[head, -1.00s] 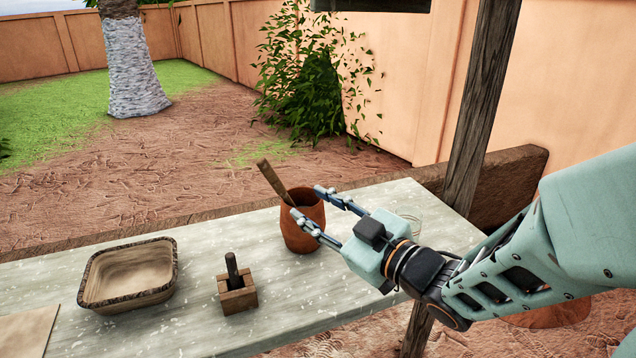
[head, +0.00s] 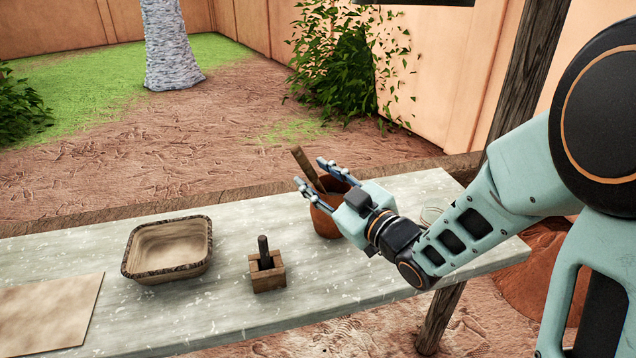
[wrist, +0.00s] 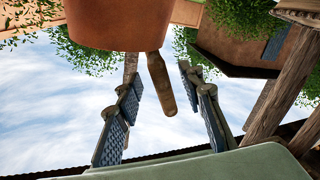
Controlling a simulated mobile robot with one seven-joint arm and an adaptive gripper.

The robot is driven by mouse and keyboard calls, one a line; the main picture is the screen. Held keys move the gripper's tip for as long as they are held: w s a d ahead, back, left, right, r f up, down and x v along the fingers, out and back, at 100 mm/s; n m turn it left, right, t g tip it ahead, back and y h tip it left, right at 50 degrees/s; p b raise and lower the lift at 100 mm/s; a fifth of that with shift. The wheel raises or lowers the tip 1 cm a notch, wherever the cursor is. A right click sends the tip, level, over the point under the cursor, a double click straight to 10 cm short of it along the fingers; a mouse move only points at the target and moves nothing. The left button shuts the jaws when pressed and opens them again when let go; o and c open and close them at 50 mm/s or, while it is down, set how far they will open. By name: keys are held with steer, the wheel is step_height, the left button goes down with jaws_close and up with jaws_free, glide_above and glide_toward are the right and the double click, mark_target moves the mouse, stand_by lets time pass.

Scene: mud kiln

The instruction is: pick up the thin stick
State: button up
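A thin brown wooden stick (head: 303,163) stands tilted in a reddish clay pot (head: 328,223), its upper end above the rim. My gripper (head: 311,172) is open at the pot's mouth, its two fingers reaching to either side of the stick. In the wrist view the picture is upside down: the pot (wrist: 118,22) is at the top and the stick (wrist: 159,84) hangs between the spread fingers (wrist: 158,100), apart from the right one. The stick's lower part is hidden inside the pot.
A square clay bowl (head: 133,262) and a small wooden block (head: 268,281) holding a dark upright rod (head: 263,246) stand left of the pot on the pale table (head: 215,318). A flat tan board (head: 50,313) lies far left. A wooden post (head: 522,80) rises at right.

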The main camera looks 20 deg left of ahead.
steer(key=shift+x, duration=1.3)
jaws_close()
